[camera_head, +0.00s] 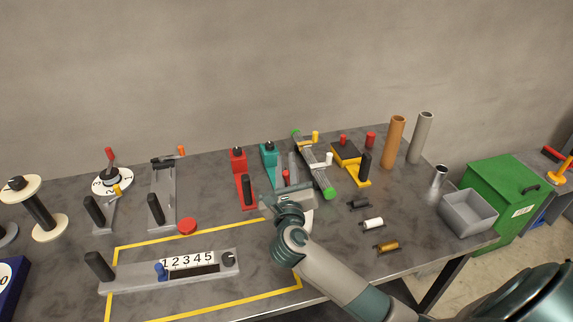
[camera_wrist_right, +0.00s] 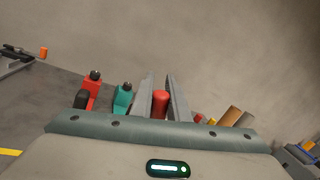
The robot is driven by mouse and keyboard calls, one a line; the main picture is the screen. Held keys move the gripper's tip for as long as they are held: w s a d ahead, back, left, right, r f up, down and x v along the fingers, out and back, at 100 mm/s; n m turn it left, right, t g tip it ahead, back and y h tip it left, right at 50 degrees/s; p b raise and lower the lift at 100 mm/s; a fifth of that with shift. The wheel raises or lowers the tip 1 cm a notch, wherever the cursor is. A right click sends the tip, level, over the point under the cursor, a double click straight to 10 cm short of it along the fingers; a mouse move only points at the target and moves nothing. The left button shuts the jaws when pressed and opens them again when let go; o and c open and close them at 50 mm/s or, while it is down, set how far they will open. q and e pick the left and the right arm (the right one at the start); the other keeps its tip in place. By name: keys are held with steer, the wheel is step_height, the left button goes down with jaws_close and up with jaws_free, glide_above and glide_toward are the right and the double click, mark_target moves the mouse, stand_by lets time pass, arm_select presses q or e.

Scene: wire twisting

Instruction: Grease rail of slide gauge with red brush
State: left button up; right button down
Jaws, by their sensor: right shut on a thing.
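A slide gauge (camera_head: 170,268) with a scale reading 1 2 3 4 5 lies inside the yellow outline at the front left of the table. My right gripper (camera_head: 286,170) is at the table's middle, behind and right of the gauge. It is shut on a red cylinder (camera_head: 286,178), seemingly the red brush's handle; it also shows between the fingers in the wrist view (camera_wrist_right: 160,103). Any bristles are hidden. My left gripper is not in view.
Red (camera_head: 238,160) and teal (camera_head: 268,154) clamp-like devices stand close left of my right gripper. A green-ended fixture (camera_head: 325,185) stands to its right. A red disc (camera_head: 187,226) lies behind the gauge. A grey bin (camera_head: 468,211) stands at the table's right end.

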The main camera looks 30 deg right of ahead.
steer(key=shift+f+b, duration=0.4)
steer(key=shift+f, duration=0.2)
stand_by(1.0)
stand_by(0.5)
step_height(320, 180, up, 7)
steer(key=p, duration=0.7)
stand_by(1.0)
